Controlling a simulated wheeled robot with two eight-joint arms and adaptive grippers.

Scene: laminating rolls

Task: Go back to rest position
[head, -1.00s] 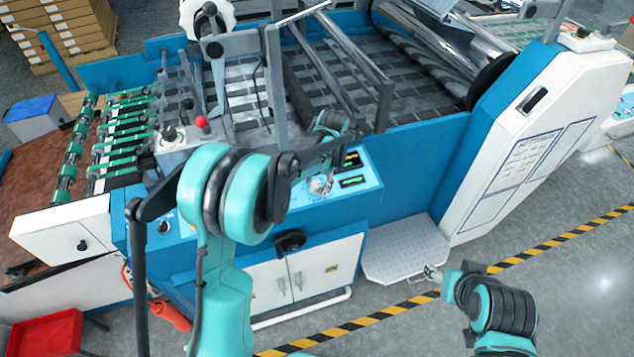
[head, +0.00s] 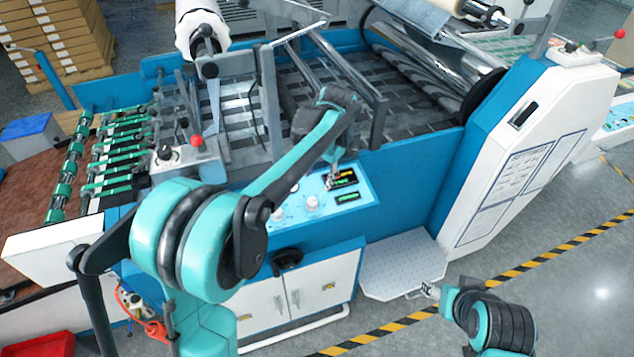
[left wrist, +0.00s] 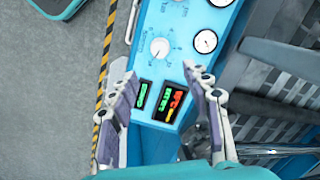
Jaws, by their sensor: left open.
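My left gripper (head: 333,180) is small in the head view, at the control panel (head: 292,208) of the blue laminating machine. In the left wrist view its two grey fingers (left wrist: 159,72) stand apart with nothing between them. They are over the panel, at its red and green displays (left wrist: 158,100). I cannot tell whether a fingertip touches the panel. My right gripper (head: 428,290) is at the lower right, by the front edge of the grey step plate (head: 405,262). It is too small to tell open from shut.
The machine's rollers and guide bars (head: 345,75) lie behind the left forearm. White cabinet doors (head: 305,287) are below the panel. Grey floor with a striped line (head: 540,258) is clear at the right.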

